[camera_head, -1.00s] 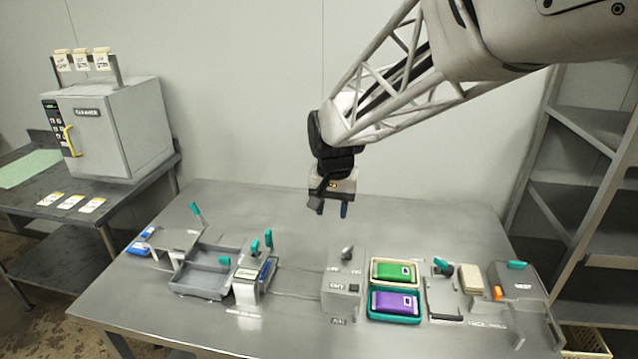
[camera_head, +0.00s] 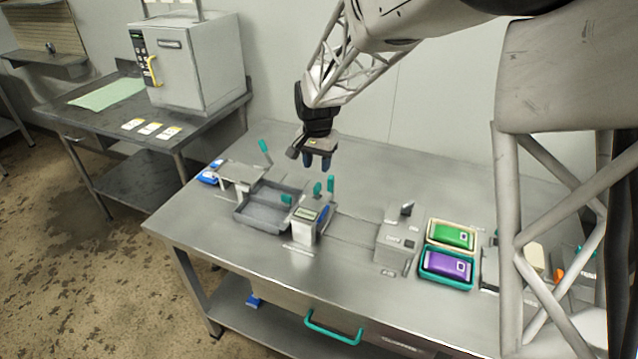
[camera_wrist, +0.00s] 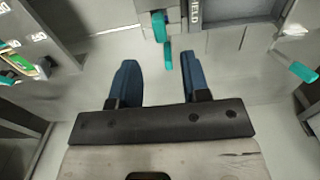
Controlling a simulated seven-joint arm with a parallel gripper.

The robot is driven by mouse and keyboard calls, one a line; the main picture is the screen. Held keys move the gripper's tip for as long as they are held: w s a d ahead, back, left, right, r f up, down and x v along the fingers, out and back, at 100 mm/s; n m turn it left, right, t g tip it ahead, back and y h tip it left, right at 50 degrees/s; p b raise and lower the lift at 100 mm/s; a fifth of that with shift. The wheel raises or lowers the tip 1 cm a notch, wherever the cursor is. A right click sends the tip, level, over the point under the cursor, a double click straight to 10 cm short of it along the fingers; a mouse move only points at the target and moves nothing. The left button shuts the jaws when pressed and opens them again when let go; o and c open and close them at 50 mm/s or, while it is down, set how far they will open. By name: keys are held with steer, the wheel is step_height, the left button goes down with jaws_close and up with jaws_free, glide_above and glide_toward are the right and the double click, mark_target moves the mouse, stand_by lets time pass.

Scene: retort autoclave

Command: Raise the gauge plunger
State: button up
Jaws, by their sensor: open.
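A small grey device with a screen (camera_head: 306,214) stands on the steel table, with a blue part on its right side. Two upright teal handles, one on the left (camera_head: 317,190) and one on the right (camera_head: 330,184), rise behind it. No readable label tells me which part is the gauge plunger. My gripper (camera_head: 317,164) points down, open and empty, above and behind these handles, touching nothing. In the wrist view a teal handle (camera_wrist: 160,26) and a second teal piece (camera_wrist: 168,56) appear just beyond the gap between my blue fingertips (camera_wrist: 155,66).
A grey tray (camera_head: 250,217) and a stand with a teal lever (camera_head: 265,148) lie left of the device. A grey control box (camera_head: 396,240), a green pouch (camera_head: 451,236) and a purple pouch (camera_head: 447,266) are right. My own structure hides the right end.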

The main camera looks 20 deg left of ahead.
mark_target(317, 185)
steer(key=shift+f, duration=0.15)
steer(key=shift+f, duration=3.75)
steer(key=shift+c, duration=0.3)
jaws_close()
